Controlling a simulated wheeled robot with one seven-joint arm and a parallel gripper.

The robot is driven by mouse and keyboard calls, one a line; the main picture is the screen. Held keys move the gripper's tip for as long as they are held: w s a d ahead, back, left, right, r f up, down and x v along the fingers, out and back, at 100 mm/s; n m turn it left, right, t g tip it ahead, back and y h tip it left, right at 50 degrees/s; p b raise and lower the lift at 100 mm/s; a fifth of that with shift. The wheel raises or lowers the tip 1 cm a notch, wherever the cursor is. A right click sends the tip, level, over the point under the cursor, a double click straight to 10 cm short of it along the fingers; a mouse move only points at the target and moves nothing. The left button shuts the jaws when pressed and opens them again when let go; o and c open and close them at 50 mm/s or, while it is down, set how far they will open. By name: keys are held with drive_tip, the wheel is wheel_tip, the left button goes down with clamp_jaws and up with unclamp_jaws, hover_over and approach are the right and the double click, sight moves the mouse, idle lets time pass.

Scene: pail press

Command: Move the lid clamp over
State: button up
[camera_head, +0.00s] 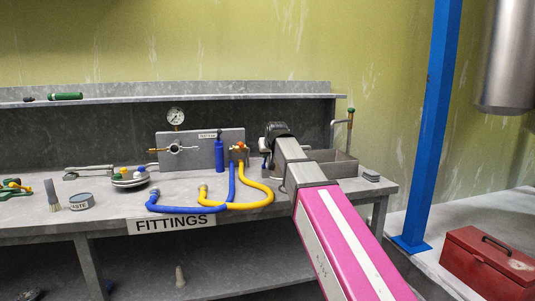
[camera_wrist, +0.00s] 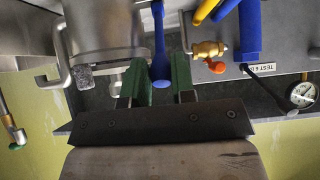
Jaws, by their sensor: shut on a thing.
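My gripper (camera_wrist: 158,76) shows at the bottom of the wrist view as a dark bracket with two green fingers. A blue lever handle (camera_wrist: 160,45) with a rounded end stands between the fingers, and they are shut on it. It appears to be the lid clamp's handle, but the clamp body is not clear. A metal vessel (camera_wrist: 105,22) with a bent handle is beside the fingers on the left. In the head view my gripper (camera_head: 275,136) is at the right part of the bench, mostly hidden by my arm.
A gauge panel (camera_head: 180,150), a blue hose (camera_head: 180,208) and a yellow hose (camera_head: 245,204) lie to the left. A blue post (camera_head: 432,120) and a red toolbox (camera_head: 490,262) are farther right. The bench front is partly clear.

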drive_tip(key=shift+s+f, duration=0.1)
drive_tip(key=shift+s+d+f, duration=0.15)
drive_tip(key=shift+s+f, duration=0.35)
drive_tip(key=shift+f, duration=0.05)
drive_tip(key=shift+s+d+f, duration=0.15)
drive_tip(key=shift+s+f, duration=0.3)
drive_tip(key=shift+f, duration=0.05)
drive_tip(key=shift+s+d+f, duration=0.1)
drive_tip(key=shift+s+f, duration=0.25)
drive_tip(key=shift+f, duration=0.15)
drive_tip(key=o, duration=0.8)
